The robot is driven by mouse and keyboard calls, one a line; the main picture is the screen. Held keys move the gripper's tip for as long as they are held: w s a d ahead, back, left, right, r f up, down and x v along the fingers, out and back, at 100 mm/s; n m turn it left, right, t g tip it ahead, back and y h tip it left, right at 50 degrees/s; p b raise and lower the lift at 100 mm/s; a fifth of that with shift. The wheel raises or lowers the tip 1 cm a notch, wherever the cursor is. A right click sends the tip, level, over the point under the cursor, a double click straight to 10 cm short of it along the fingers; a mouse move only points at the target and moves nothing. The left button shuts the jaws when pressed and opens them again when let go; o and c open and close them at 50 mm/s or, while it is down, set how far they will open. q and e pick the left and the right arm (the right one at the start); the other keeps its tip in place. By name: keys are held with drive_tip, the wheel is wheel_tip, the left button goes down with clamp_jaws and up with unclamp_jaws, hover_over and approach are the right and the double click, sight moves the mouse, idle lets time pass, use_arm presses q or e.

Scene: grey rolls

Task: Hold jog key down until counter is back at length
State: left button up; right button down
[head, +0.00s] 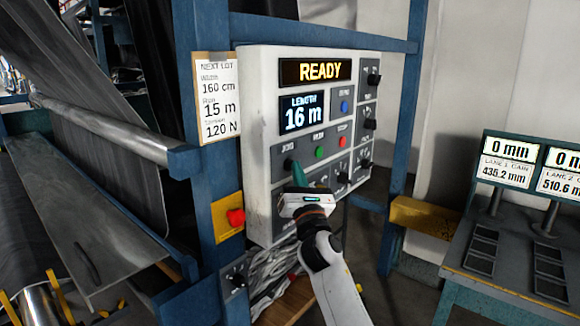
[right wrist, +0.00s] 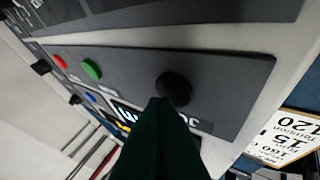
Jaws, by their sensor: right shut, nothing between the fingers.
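The jog key (head: 288,163) is a round black button on the white control box (head: 257,190); it also shows in the right wrist view (right wrist: 174,86). The length counter (head: 302,113) reads 16 m, and the status display (head: 316,71) above reads READY. The lot card (head: 219,97) beside the box says run 15 m. My right gripper (head: 297,168) is shut and empty, its dark green fingers pointing at the jog key. In the right wrist view the fingertips overlap the key's lower edge; I cannot tell whether they touch. My left gripper is not in view.
A green run button (head: 320,152) and a red stop button (head: 342,141) sit right of the jog key, with a blue button (head: 344,106) above. A red emergency knob (head: 236,217) is low at left. Grey fabric (head: 70,120) hangs at left.

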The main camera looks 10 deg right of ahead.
drive_tip(key=shift+w+a+b, duration=0.25)
drive_tip(key=shift+w+b, duration=0.05)
drive_tip(key=shift+b, duration=0.05)
idle(0.3)
drive_tip(key=shift+s+d, duration=0.1)
idle(0.3)
drive_tip(key=shift+s+d+p, duration=0.4)
drive_tip(key=shift+s+p, duration=0.15)
drive_tip(key=shift+p, duration=0.1)
drive_tip(key=s+d+p, duration=0.1)
drive_tip(key=s, duration=0.1)
drive_tip(key=s+d+p, duration=0.2)
idle(0.3)
